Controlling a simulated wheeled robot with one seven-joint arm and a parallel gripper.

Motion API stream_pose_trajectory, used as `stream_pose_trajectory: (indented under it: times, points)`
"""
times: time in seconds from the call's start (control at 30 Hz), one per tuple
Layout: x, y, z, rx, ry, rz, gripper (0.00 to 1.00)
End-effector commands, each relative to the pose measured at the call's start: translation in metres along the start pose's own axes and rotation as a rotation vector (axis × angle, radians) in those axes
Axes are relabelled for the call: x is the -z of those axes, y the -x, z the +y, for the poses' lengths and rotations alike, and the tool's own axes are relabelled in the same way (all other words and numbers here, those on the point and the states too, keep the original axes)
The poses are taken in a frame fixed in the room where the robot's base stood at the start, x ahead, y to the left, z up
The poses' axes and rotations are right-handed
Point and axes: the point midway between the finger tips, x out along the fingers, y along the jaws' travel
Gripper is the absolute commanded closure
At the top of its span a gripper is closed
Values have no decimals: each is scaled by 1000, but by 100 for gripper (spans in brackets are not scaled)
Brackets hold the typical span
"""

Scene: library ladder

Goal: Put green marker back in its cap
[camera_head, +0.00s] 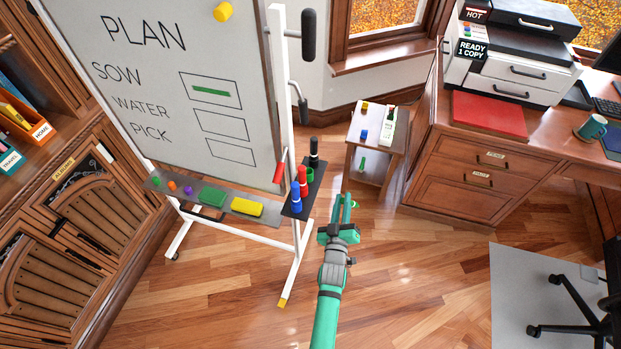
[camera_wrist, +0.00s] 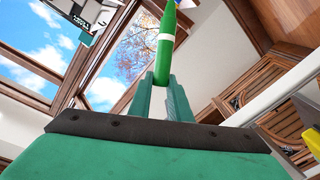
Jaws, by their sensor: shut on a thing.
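The green marker (camera_wrist: 165,62) is held between the fingers of my gripper (camera_wrist: 161,100), its narrower end pointing away from my wrist. In the head view my gripper (camera_head: 346,207) is shut, over the floor to the right of the marker holder; the marker is hard to make out there. The dark holder (camera_head: 291,209) is fixed at the right end of the whiteboard's ledge. It carries black (camera_head: 314,151), red (camera_head: 303,178) and blue (camera_head: 296,195) capped markers standing upright. A green open-topped cap (camera_head: 309,174) stands between the black and red ones, partly hidden.
The whiteboard (camera_head: 160,75) stands at left, with a green eraser (camera_head: 212,196) and a yellow block (camera_head: 246,207) on its ledge. A red marker-like thing (camera_head: 280,167) leans by the post. A small side table (camera_head: 378,148) and wooden desk (camera_head: 470,165) stand behind.

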Motion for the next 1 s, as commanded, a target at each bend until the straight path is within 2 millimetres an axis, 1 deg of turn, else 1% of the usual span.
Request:
stream_pose_trajectory:
  times: [0.03,0.1,0.2,0.33,0.47,0.5,0.6,0.7,0.8,0.9,1.0]
  points:
    - [12,-14,20,-6,-34,-19,100]
    - [25,-28,42,-2,-86,-58,100]
    - [45,-42,72,9,-163,-110,100]
    - [74,-52,108,32,-260,-170,100]
    - [106,-52,139,67,-352,-222,100]
    - [116,-50,147,80,-378,-237,100]
    - [141,-42,165,114,-436,-272,100]
    - [161,-31,177,148,-479,-303,100]
    - [176,-20,184,174,-508,-328,100]
    - [184,-12,188,194,-524,-345,100]
    - [188,-8,190,203,-533,-355,100]
